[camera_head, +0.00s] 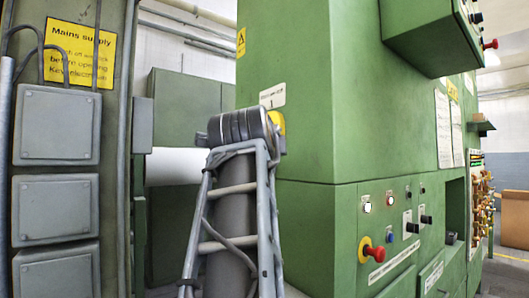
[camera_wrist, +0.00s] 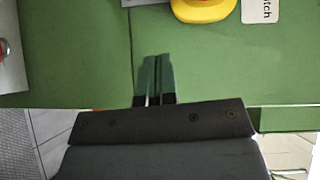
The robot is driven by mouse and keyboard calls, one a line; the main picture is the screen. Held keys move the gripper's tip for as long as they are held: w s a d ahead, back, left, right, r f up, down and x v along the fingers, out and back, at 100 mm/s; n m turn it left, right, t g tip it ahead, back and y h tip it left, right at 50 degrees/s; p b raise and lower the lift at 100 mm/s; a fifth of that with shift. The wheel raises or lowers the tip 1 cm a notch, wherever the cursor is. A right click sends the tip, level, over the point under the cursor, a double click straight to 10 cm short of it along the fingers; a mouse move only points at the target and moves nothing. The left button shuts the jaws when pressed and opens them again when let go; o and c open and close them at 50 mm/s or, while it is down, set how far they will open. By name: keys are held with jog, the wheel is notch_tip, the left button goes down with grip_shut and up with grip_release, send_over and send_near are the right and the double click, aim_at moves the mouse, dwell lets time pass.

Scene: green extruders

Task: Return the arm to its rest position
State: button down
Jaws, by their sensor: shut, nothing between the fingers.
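My gripper (camera_wrist: 157,65) shows in the wrist view, its two dark fingers together and empty in front of a green panel (camera_wrist: 70,55). Whether the fingertips touch the panel I cannot tell. A yellow part (camera_wrist: 203,9), cut off by the top edge, lies beyond the fingers to the upper right. A white label (camera_wrist: 260,10) sits to its right. I cannot make out my gripper in the head view.
In the head view a tall green machine (camera_head: 300,100) fills the middle, with a red knob (camera_head: 377,253) on its front. Grey boxes (camera_head: 55,125) and a yellow sign (camera_head: 80,50) are at the left. Tiled floor (camera_wrist: 50,125) shows at the wrist view's lower left.

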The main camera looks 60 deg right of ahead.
jog(key=shift+w, duration=0.1)
dwell(0.3)
jog(key=w+a+f+n+t+y+p, duration=0.2)
jog(key=w+a+f+n+y+p, duration=0.9)
jog(key=w+f+n, duration=0.55)
jog(key=s+a+f+n+g+y+p, duration=0.2)
jog(key=s+a+f+n+p, duration=0.1)
jog(key=a+f+n, duration=0.4)
jog(key=s+a+f+n+g+y+p, duration=0.3)
jog(key=s+a+f+n, duration=0.2)
jog(key=a+f, duration=0.6)
jog(key=shift+a+f+n+p, duration=0.25)
jog(key=shift+f+n+p, duration=0.1)
jog(key=shift+n, duration=0.9)
